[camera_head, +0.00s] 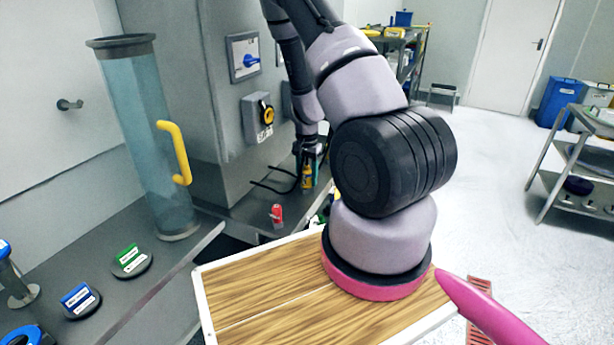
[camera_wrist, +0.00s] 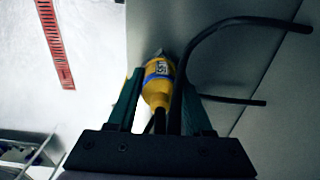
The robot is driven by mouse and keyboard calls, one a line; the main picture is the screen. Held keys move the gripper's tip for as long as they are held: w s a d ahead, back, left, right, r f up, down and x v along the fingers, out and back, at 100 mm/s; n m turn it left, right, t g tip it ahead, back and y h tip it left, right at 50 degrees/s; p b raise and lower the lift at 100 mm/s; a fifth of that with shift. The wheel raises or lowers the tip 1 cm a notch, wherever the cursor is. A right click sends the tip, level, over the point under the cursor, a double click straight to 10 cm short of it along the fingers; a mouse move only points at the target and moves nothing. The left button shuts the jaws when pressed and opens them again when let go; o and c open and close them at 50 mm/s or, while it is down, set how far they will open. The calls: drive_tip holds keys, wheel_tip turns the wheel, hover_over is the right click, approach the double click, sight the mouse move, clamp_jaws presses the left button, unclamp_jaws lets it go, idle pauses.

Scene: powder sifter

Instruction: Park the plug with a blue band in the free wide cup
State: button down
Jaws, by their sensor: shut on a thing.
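The yellow plug with a blue band (camera_wrist: 158,72) sits between the fingers of my gripper (camera_wrist: 160,95) in the wrist view, with a dark cable running back from it. The gripper is shut on it. In the head view my gripper (camera_head: 309,168) is at the far end of the bench beside the steel cabinet, and the yellow of the plug (camera_head: 307,182) shows below it. I cannot make out a wide cup in either view. The far end of the bench is partly hidden by my arm.
Black cable or hook shapes (camera_head: 270,187) reach out near the gripper. A small red object (camera_head: 276,213) stands on the bench. A tall clear cylinder (camera_head: 150,140) with a yellow handle, and blue (camera_head: 78,298) and green (camera_head: 130,258) labelled dark discs, are at left.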

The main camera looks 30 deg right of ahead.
drive_tip(key=shift+c, duration=1.1)
unclamp_jaws()
